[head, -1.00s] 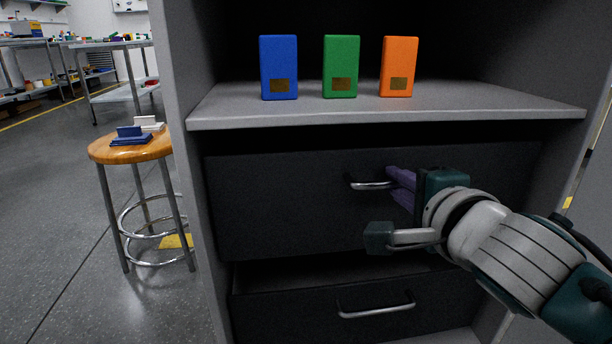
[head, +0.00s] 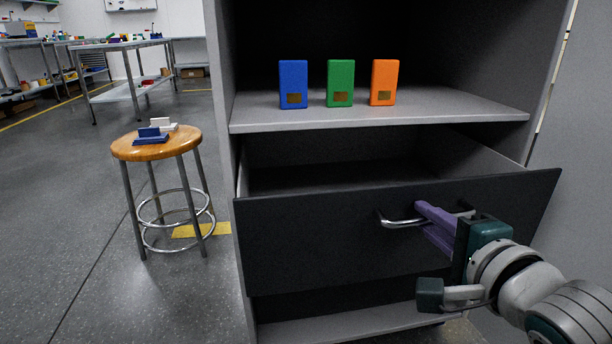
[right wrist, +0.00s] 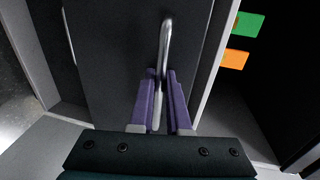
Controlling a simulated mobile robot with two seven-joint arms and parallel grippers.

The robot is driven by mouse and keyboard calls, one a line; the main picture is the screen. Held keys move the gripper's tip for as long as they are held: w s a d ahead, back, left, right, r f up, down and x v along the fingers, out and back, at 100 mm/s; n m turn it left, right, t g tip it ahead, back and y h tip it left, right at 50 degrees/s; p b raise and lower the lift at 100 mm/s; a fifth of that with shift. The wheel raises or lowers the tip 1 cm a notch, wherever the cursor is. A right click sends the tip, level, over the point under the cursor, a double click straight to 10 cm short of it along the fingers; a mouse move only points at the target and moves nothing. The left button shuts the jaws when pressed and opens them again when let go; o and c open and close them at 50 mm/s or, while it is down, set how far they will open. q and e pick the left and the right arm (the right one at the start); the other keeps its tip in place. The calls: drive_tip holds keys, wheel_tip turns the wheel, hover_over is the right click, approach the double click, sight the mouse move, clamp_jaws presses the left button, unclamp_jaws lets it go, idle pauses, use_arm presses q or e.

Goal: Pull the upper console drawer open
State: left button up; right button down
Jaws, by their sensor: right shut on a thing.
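The upper console drawer (head: 310,240) stands pulled out from the grey console, and its empty-looking interior shows behind the dark front. Its silver bar handle (head: 393,222) is on the front face. My right gripper (head: 430,213) is shut on this handle, with its purple fingers around the bar. In the right wrist view, the fingers (right wrist: 160,82) lie on both sides of the handle (right wrist: 167,38), and the dark drawer front (right wrist: 115,60) is behind it. My left gripper is not in view.
A blue box (head: 293,84), a green box (head: 340,83) and an orange box (head: 384,82) stand on the shelf (head: 430,112) above the drawer. A wooden stool (head: 125,151) with small blue and white items stands left of the console. Open floor lies at far left.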

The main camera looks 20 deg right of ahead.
use_arm(q)
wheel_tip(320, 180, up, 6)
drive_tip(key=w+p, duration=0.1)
drive_tip(key=p, duration=0.4)
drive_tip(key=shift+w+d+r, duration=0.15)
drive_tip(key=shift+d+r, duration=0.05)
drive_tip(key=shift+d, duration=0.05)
use_arm(e)
drive_tip(key=f+v, duration=0.2)
drive_tip(key=v, duration=0.9)
drive_tip(key=shift+s, duration=0.4)
drive_tip(key=shift+a+f, duration=0.1)
drive_tip(key=c, duration=0.9)
unclamp_jaws()
drive_tip(key=shift+s, duration=0.1)
